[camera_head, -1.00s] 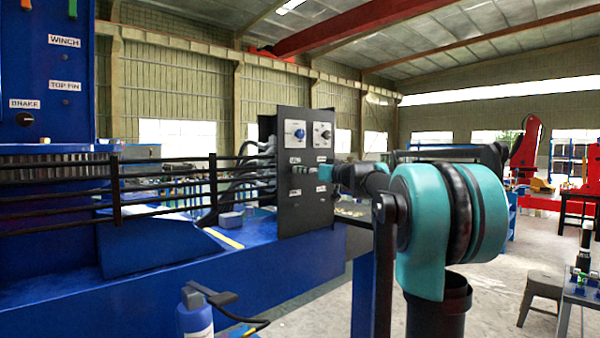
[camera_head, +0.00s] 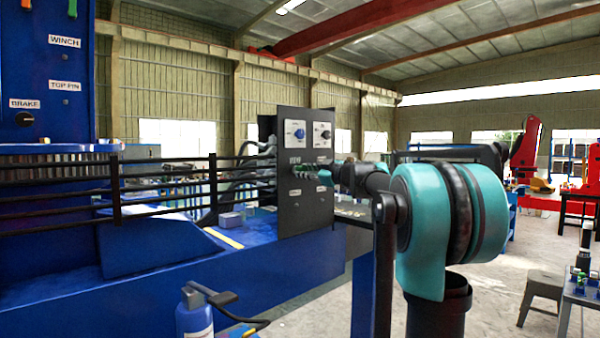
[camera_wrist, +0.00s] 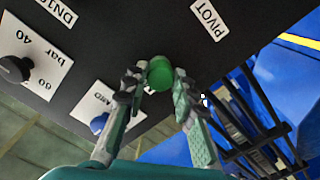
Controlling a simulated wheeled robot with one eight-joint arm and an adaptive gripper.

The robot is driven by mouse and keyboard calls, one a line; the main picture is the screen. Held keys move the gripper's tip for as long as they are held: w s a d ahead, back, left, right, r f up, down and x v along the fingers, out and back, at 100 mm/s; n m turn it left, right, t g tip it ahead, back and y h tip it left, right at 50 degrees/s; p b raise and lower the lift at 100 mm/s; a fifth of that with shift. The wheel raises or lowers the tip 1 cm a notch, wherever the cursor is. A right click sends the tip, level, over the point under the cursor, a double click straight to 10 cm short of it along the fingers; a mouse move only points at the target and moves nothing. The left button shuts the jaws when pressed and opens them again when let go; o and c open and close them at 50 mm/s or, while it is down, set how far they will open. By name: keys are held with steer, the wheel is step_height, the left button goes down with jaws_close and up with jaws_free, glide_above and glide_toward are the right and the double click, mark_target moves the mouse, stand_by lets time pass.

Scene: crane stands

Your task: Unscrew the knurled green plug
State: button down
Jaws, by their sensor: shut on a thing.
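The green plug (camera_wrist: 160,70) is a round green piece on the face of a dark panel (camera_head: 291,215). In the wrist view it sits between the two fingertips of my gripper (camera_wrist: 158,82), which are shut on its sides. In the head view my gripper (camera_head: 308,172) reaches the panel from the right, and its fingers largely hide the plug. The knurling is too small to make out, and I cannot tell how far the plug is screwed in.
A label reading PIVOT (camera_wrist: 209,15) is beside the plug. A black knob (camera_wrist: 15,68) and a blue knob (camera_wrist: 99,122) stick out of the same panel. Black rails (camera_head: 60,190) and a blue machine base (camera_head: 150,290) lie left of the panel.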

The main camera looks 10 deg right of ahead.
steer(key=shift+n, duration=0.6)
steer(key=n, duration=0.5)
steer(key=c, duration=1.2)
jaws_free()
steer(key=shift+c, duration=0.5)
